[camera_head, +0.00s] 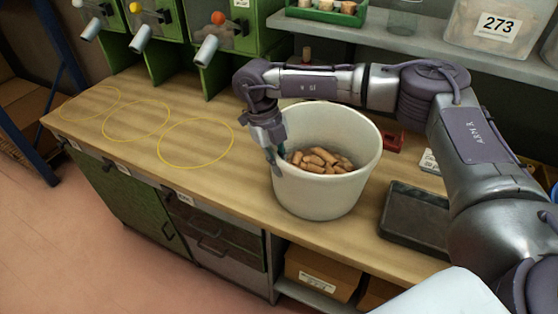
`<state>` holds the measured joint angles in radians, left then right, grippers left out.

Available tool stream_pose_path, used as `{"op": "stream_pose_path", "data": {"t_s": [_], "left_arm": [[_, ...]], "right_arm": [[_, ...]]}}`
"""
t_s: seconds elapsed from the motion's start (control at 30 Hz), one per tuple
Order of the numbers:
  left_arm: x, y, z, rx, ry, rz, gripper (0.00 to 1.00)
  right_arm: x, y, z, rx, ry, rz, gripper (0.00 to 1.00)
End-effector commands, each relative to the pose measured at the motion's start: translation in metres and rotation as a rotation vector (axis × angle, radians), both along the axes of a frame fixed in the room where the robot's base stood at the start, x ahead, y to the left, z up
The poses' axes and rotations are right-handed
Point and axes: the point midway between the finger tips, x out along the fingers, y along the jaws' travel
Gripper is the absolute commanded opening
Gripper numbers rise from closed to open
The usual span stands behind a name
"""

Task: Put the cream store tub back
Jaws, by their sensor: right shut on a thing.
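The cream tub (318,198) stands upright on or just over the wooden bench; I cannot tell whether its base touches. Several brown cork stoppers (318,160) lie in it. My right gripper (275,162) reaches down at the tub's left rim, shut on the rim wall, with one finger outside the wall. The inner finger is mostly hidden. My left gripper is not in view.
Three yellow circles are marked on the bench (85,140) at left, below green dispensers with spouts (205,50). A dark tray (415,218) lies right of the tub. A red object (393,141) sits behind it. A shelf (400,38) holds a bin labelled 273 (492,28).

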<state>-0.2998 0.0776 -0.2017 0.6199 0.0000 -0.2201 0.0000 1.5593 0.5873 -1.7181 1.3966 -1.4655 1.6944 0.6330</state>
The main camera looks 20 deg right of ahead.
Motion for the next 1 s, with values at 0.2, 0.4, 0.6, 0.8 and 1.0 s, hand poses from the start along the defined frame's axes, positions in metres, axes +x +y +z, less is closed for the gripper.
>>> {"op": "stream_pose_path", "data": {"t_s": [0.2, 0.4, 0.6, 0.8, 1.0], "left_arm": [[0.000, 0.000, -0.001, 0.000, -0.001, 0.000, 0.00], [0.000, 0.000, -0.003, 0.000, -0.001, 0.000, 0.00], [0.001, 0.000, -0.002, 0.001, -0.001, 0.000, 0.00], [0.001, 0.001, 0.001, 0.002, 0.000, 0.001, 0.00], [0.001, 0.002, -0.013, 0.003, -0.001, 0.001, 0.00]], "right_arm": [[0.001, 0.000, 0.000, -0.002, -0.002, 0.000, 0.00], [0.000, 0.000, -0.002, 0.000, -0.001, 0.000, 0.22], [0.000, 0.000, -0.002, 0.000, -0.001, 0.000, 0.31], [0.000, 0.000, 0.002, 0.000, -0.001, 0.000, 0.31], [0.008, 0.004, 0.025, 0.001, -0.006, 0.001, 0.31]]}}
